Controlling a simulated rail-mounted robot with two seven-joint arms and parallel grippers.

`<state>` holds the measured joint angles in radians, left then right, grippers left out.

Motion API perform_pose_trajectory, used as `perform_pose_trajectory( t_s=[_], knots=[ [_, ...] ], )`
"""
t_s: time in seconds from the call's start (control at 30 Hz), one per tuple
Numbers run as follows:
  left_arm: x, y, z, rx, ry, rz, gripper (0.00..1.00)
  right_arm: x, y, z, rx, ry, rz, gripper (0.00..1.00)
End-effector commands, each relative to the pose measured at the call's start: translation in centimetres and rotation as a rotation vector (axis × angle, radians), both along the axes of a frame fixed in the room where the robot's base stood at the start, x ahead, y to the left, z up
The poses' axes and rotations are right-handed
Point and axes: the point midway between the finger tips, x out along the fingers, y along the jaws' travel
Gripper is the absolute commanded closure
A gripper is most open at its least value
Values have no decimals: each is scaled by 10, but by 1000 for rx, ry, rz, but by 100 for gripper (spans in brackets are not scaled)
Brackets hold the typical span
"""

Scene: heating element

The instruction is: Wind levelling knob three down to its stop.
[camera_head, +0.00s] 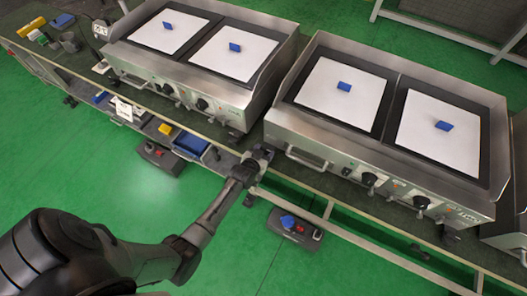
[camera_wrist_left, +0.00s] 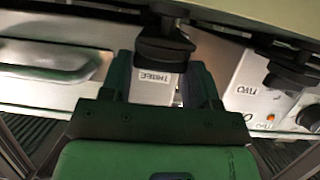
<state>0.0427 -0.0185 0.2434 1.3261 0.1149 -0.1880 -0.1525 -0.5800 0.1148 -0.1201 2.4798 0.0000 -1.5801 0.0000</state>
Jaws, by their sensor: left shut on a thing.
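My left gripper (camera_head: 258,158) reaches to the lower front corner of the right-hand griddle unit (camera_head: 285,128) in the head view. In the left wrist view the two fingers of this gripper (camera_wrist_left: 164,72) stand either side of a black levelling knob (camera_wrist_left: 165,42), shut on it. A label reading THREE, upside down, shows just below the knob between the fingers. In the head view the gripper and arm hide this knob. My right gripper is in neither view.
Another black knob (camera_wrist_left: 292,72) with a TWO label stands to the right in the wrist view. A metal tray handle (camera_wrist_left: 48,60) is on the left. A second griddle unit (camera_head: 240,96) stands left on the bench. A red-buttoned pedal box (camera_head: 295,228) lies on the green floor.

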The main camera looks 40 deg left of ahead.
Motion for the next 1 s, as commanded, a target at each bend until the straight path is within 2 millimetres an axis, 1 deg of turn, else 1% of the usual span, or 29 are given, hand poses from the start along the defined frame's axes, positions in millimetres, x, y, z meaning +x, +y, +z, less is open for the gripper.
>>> perform_pose_trajectory(
  t_s=[0.2, 0.23, 0.47, 0.77, 0.87, 1.0],
  knots=[
    [1, 0, 1, -1, -4, 0, 68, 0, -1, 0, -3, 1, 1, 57],
    [1, 0, 1, -1, -4, 0, 42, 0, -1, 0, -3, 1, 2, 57],
    [0, 0, 1, -1, -2, -1, 20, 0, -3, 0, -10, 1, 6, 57],
    [-2, 0, 2, 0, -1, -1, 19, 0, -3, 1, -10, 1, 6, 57],
    [-11, -2, 6, 0, 0, -1, 19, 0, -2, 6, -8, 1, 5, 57],
    [-32, -7, 16, 0, 0, -1, 19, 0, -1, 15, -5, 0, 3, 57]
  ],
)
